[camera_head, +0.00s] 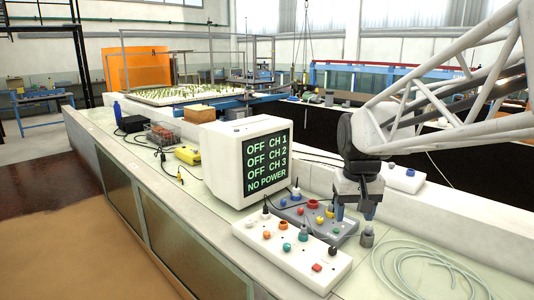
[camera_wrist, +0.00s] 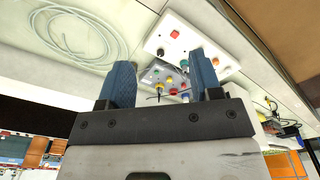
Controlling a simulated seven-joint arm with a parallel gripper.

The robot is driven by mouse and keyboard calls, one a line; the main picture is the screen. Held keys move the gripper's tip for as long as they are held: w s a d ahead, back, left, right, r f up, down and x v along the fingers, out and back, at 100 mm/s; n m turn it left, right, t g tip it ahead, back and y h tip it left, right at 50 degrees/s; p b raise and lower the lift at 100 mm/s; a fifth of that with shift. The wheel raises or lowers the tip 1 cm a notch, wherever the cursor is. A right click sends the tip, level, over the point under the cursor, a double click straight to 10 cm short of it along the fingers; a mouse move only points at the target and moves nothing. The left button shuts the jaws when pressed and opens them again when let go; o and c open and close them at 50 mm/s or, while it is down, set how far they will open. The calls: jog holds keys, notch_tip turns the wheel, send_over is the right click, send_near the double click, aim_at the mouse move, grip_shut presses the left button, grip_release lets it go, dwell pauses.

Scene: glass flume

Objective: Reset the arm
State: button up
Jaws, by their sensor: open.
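My gripper (camera_head: 356,213) hangs from my arm at the right of the head view, above the bench near the grey panel's right end. In the wrist view its two blue fingers (camera_wrist: 162,80) stand well apart with nothing held between them. Beyond them lie a white panel (camera_wrist: 178,32) with coloured knobs and a grey panel behind the fingers. In the head view the white panel (camera_head: 281,253) lies in front, and the grey panel (camera_head: 343,231) with red, yellow and blue knobs lies just behind it.
A white monitor (camera_head: 246,155) reads OFF for CH 1, CH 2, CH 3 and NO POWER. A small grey cylinder (camera_head: 366,237) stands just below my gripper. A coiled pale hose (camera_head: 400,258) lies at right.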

jog(key=s+f+t, duration=0.1)
jog(key=s+f, duration=0.2)
jog(key=s, duration=0.7)
jog(key=s+f, duration=0.3)
jog(key=s, duration=0.8)
jog(key=shift+a+f+t, duration=0.3)
jog(key=shift+a+t, duration=0.1)
dwell(0.8)
